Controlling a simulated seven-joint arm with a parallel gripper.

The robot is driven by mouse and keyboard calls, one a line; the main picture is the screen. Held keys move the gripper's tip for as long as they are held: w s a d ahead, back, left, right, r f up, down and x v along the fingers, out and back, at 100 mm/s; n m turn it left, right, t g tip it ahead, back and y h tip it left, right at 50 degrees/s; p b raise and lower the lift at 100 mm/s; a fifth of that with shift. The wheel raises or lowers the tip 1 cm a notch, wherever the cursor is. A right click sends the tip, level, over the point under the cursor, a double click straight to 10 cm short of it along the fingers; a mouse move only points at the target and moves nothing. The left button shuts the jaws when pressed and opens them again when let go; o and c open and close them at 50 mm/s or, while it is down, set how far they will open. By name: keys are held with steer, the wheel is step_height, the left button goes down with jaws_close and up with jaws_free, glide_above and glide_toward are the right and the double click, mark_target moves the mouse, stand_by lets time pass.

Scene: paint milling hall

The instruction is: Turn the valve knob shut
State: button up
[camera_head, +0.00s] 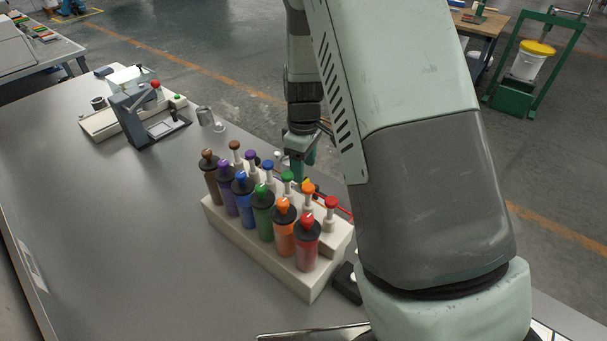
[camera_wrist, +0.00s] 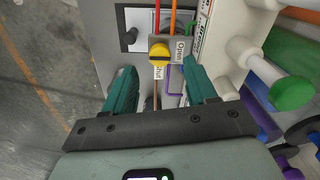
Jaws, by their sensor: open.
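The yellow valve knob (camera_wrist: 159,53) shows in the wrist view, just beyond and between my fingertips. A dark bar runs across it roughly sideways, pointing toward the "Open" label (camera_wrist: 181,48) on its right. A "Shut" label (camera_wrist: 159,72) sits just below it. I cannot tell whether a finger touches the knob. In the head view, my gripper (camera_head: 301,152) hangs behind the dispenser rack, and I cannot make out the knob clearly there.
A pale dispenser rack (camera_head: 258,262) with several coloured bottles stands close beside my gripper. A green-capped plunger (camera_wrist: 291,92) sticks out near the right finger. A press-like device (camera_head: 135,112) stands farther left; the grey table (camera_head: 110,220) is mostly clear.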

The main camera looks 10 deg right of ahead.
steer(key=shift+f, duration=2)
steer(key=c, duration=1.1)
steer(key=shift+o, duration=0.2)
